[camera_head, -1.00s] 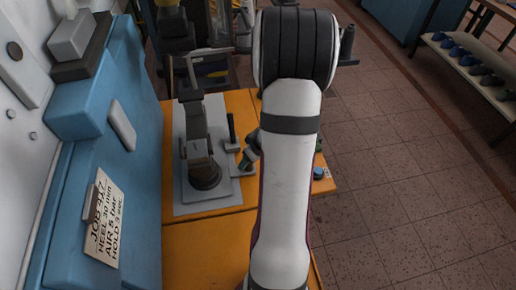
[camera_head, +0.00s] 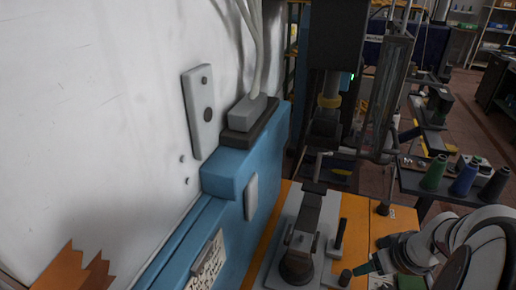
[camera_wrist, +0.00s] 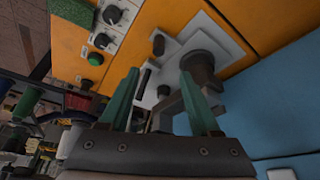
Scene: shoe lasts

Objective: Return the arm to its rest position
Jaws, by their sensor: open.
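My white arm (camera_head: 445,243) reaches in from the lower right of the head view. My gripper (camera_head: 362,268) has teal fingers and sits low, just right of the grey plate with the dark post. In the wrist view the two teal fingers of my gripper (camera_wrist: 163,88) stand well apart with nothing between them. A dark post (camera_head: 297,268) with a long grey-brown piece above it stands on the grey plate (camera_head: 275,262). The post also shows in the wrist view (camera_wrist: 203,63), beyond the right finger.
An orange bench top (camera_head: 357,218) holds the plate. A blue machine body (camera_head: 225,212) and pale wall stand at left. A tall dark press column (camera_head: 335,60) rises behind. Colored cones (camera_head: 465,178) stand on a bench at right. In the wrist view a control panel (camera_wrist: 112,20) has knobs.

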